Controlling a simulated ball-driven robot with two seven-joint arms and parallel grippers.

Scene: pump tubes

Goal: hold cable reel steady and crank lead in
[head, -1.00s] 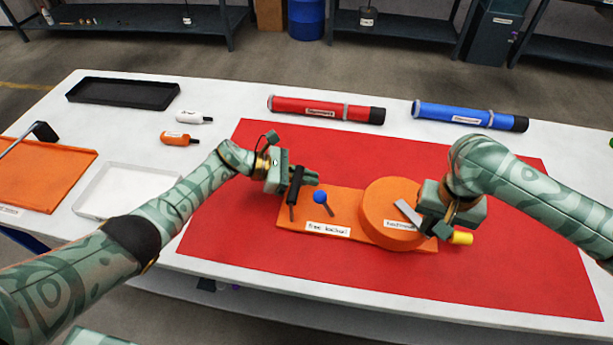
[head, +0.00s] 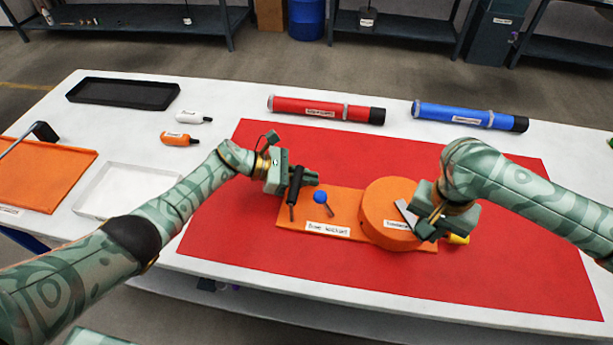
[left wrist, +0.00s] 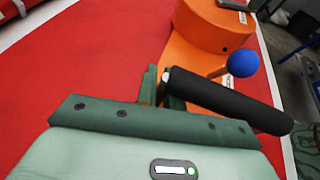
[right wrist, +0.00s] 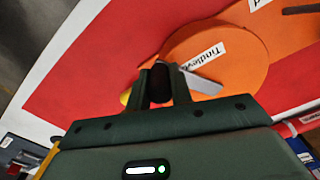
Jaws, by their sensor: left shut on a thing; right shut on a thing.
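The cable reel is an orange round drum (head: 385,200) on an orange base plate (head: 347,202), on a red mat. A black bar handle (head: 293,190) stands at the plate's left end. My left gripper (head: 297,181) is shut on this handle, which also shows in the left wrist view (left wrist: 225,100). A blue ball lever (head: 320,197) stands beside it. A grey crank arm (head: 404,213) lies across the drum's top. My right gripper (right wrist: 160,84) is shut on the crank's dark knob (right wrist: 160,78). A yellow piece (head: 459,239) pokes out behind my right gripper, partly hidden.
A red tube (head: 315,109) and a blue tube (head: 465,116) lie along the table's back. Two small bottles, a black tray (head: 124,81), a white tray (head: 104,187) and an orange tray (head: 45,165) are on the left. The red mat (head: 500,270) is clear at the front right.

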